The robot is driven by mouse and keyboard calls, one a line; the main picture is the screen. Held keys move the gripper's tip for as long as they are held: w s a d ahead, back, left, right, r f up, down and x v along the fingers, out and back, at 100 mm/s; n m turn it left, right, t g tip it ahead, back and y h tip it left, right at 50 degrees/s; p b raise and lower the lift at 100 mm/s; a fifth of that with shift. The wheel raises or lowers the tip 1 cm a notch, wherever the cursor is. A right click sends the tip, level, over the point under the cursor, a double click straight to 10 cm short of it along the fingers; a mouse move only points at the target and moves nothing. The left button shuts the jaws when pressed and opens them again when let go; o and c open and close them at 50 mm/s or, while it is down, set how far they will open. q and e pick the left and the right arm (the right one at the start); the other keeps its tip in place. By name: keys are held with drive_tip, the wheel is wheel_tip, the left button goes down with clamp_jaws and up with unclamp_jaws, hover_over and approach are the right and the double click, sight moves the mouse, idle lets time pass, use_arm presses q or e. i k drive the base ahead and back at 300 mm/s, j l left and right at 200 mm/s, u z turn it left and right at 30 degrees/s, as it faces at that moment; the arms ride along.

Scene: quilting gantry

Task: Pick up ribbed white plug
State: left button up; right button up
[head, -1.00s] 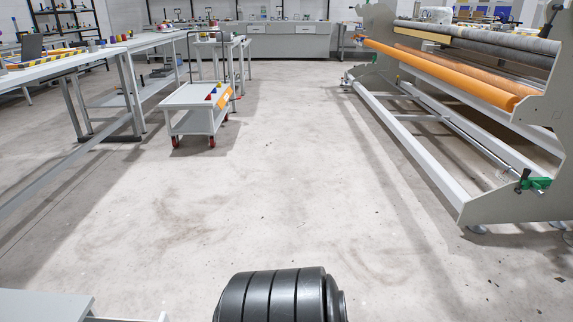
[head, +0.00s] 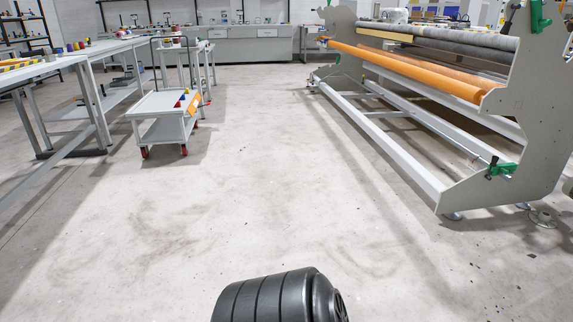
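I cannot make out a ribbed white plug in the head view. Small coloured items (head: 185,98) lie on the white trolley, too small to tell apart. More small items (head: 72,46) stand on the long table at the left, also too small to identify. Neither of my grippers is in view.
The white trolley (head: 158,104) on red casters stands left of centre, beside the long table (head: 118,46). The quilting gantry (head: 530,110) with orange and grey rollers fills the right side. Grey cabinets (head: 240,48) line the back. The floor (head: 265,170) between is clear.

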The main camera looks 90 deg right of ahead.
sight(543, 220)
drive_tip(key=z, duration=2.25)
